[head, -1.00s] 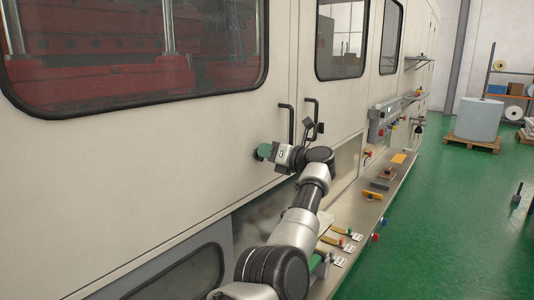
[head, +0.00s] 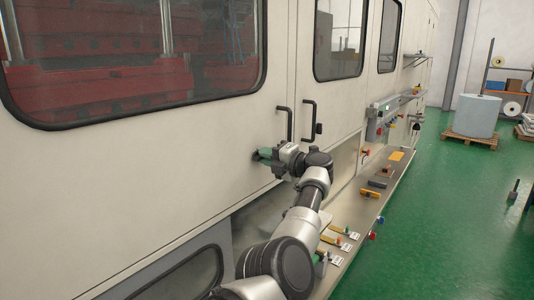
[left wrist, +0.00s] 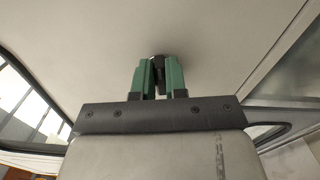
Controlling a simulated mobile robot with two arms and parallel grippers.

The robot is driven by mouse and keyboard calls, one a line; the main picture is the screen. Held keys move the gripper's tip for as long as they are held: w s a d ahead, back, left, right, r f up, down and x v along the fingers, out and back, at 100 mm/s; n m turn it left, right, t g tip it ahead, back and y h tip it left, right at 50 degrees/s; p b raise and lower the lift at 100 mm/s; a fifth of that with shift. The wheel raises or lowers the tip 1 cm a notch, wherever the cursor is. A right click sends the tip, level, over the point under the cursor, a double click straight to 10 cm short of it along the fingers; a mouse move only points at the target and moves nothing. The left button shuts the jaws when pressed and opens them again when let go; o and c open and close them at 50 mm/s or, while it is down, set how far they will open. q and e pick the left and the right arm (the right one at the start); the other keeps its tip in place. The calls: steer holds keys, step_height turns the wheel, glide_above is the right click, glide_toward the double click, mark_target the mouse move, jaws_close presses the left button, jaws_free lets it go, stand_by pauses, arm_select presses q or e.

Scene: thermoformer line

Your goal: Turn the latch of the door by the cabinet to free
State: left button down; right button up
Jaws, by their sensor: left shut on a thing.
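My left gripper (head: 264,155) reaches the cream door panel (head: 190,150), left of the door's black bar handle (head: 284,122). In the left wrist view its green fingers (left wrist: 159,78) are shut on a small dark latch (left wrist: 158,66) that stands out from the panel. The fingers sit on both sides of the latch. In the head view the gripper hides most or all of this latch, so its exact angle cannot be read. My right gripper is not in view.
A neighbouring door has another bar handle (head: 308,121) and a small dark fitting (head: 319,128). A ledge (head: 345,215) with tools and coloured knobs runs below. The green floor (head: 440,220) at right is open, with a loaded pallet (head: 470,140) farther back.

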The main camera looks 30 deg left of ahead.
arm_select(q)
steer(key=shift+m+p, duration=0.3)
steer(key=shift+m, duration=0.8)
steer(key=shift+f, duration=0.1)
steer(key=c, duration=1.2)
jaws_free()
steer(key=shift+o, duration=0.2)
steer(key=d+b, duration=0.4)
steer(key=d, duration=0.6)
steer(key=shift+s+d, duration=0.35)
steer(key=shift+d, duration=0.05)
